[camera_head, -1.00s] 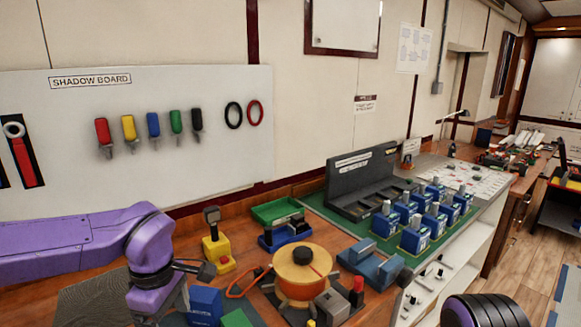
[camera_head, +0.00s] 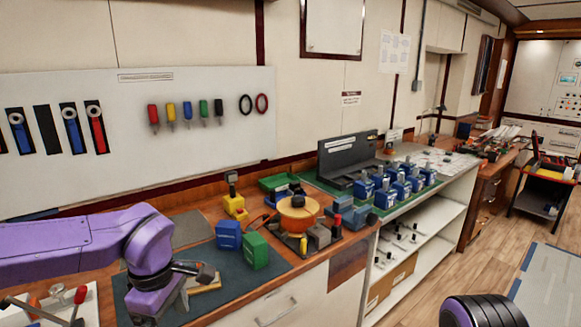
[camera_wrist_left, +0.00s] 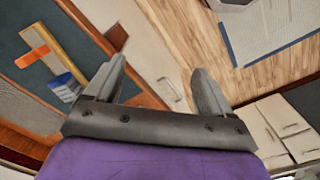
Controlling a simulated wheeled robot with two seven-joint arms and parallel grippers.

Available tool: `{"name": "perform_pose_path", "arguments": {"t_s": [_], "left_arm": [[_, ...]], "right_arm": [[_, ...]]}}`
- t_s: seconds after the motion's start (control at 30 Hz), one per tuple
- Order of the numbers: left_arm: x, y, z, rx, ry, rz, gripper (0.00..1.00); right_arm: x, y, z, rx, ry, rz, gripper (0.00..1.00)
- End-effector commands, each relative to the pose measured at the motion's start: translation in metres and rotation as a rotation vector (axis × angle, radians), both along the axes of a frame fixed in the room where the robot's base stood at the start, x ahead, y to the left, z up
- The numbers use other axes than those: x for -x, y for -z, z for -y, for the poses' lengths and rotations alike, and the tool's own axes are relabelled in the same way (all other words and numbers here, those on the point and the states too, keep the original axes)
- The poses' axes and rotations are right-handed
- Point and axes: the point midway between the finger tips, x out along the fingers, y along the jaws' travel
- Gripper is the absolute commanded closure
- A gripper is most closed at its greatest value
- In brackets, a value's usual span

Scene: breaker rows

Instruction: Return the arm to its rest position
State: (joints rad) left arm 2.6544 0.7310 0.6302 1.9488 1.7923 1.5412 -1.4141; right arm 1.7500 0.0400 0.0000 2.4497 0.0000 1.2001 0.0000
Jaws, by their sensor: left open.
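My left arm (camera_head: 60,245) is purple, bent over the left part of the workbench in the head view. In the left wrist view my left gripper (camera_wrist_left: 157,88) is open and empty. Its two grey fingers stand apart, with wooden floor and cabinet fronts beyond them. My right gripper is not in view; a dark ribbed part of mine shows at the lower right.
The workbench holds a blue block (camera_head: 228,235), a green block (camera_head: 255,250), an orange reel (camera_head: 298,215) and several blue breakers (camera_head: 385,188). A shadow board (camera_head: 230,88) with tools hangs behind. Open floor (camera_head: 470,250) lies at the right.

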Motion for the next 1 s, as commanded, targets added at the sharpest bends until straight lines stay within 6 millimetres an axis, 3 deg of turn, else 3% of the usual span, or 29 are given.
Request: {"name": "perform_pose_path", "arguments": {"t_s": [0.17, 0.37, 0.57, 0.67, 0.77, 0.8, 0.87, 1.0], "left_arm": [[-0.005, 0.0, -0.002, -0.01, -0.11, 0.027, 0.17], [-0.023, 0.006, -0.019, -0.1, -0.231, 0.156, 0.17], [-0.042, 0.034, -0.049, -0.279, -0.306, 0.343, 0.17], [-0.047, 0.063, -0.063, -0.385, -0.289, 0.437, 0.17], [-0.045, 0.11, -0.073, -0.487, -0.198, 0.531, 0.17], [-0.038, 0.136, -0.075, -0.52, -0.13, 0.562, 0.17], [-0.022, 0.177, -0.075, -0.545, 0.001, 0.59, 0.17], [0.041, 0.263, -0.067, -0.507, 0.315, 0.545, 0.17]], "right_arm": [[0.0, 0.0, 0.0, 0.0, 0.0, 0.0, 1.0], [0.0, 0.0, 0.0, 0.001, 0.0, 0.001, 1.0], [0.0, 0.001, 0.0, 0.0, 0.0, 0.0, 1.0], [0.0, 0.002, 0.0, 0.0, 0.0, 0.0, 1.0], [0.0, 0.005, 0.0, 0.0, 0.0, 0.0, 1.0], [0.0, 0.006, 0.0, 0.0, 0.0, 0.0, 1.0], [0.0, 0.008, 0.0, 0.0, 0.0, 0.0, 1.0], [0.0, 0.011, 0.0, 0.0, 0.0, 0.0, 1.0]]}}
